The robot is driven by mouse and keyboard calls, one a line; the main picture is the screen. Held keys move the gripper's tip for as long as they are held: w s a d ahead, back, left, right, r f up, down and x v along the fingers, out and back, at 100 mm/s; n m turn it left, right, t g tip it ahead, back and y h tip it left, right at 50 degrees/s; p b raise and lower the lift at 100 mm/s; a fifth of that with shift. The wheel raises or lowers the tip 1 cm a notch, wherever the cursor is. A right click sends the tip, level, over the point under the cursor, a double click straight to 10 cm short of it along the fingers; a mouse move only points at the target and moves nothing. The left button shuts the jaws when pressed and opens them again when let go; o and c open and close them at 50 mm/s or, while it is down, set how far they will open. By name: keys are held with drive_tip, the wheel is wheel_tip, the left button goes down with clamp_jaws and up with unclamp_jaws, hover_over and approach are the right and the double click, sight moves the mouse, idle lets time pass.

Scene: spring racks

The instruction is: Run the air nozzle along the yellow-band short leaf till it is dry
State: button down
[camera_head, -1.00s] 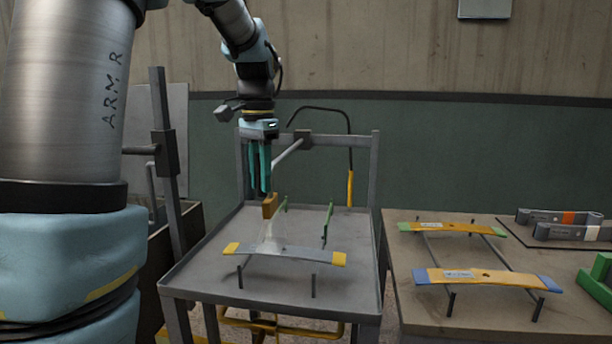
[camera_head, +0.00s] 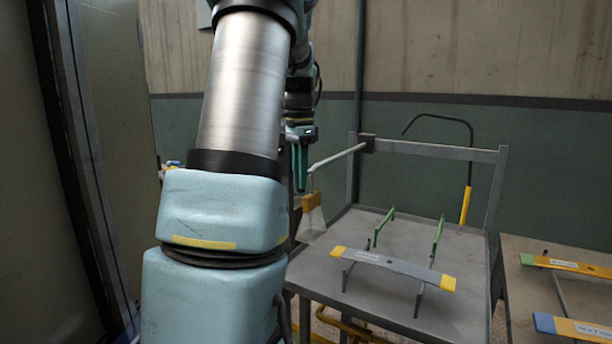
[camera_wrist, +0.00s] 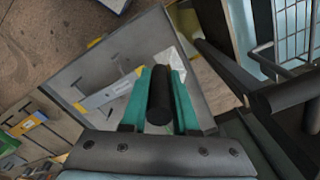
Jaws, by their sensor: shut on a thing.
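The yellow-band short leaf (camera_head: 396,266) is a grey strip with yellow ends. It rests on pegs above the grey tray table (camera_head: 385,305), and its wrist-view grey body (camera_wrist: 106,96) lies left of the jaws. My gripper (camera_head: 299,188) has teal fingers, shut on the dark round handle (camera_wrist: 159,95) of the air nozzle. The orange nozzle (camera_head: 311,202) hangs below the fingers, with a pale fan-shaped jet under it. Nozzle and jet are left of the leaf, near the tray's left edge. Whether the leaf is wet I cannot tell.
Green pegs (camera_head: 437,235) stand on the tray behind the leaf. A grey boom (camera_head: 340,156) reaches from the frame toward the nozzle. A side table at the right holds other leaves with green (camera_head: 527,259) and blue (camera_head: 545,323) bands. My arm hides the left middle.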

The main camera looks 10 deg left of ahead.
drive_tip(key=shift+w+a+r, duration=0.1)
drive_tip(key=shift+w+a, duration=0.05)
drive_tip(key=shift+w, duration=0.05)
drive_tip(key=c, duration=1)
unclamp_jaws()
drive_tip(key=o, duration=0.3)
wheel_tip(320, 180, up, 11)
drive_tip(key=shift+f+b, duration=0.15)
drive_tip(key=shift+b, duration=0.45)
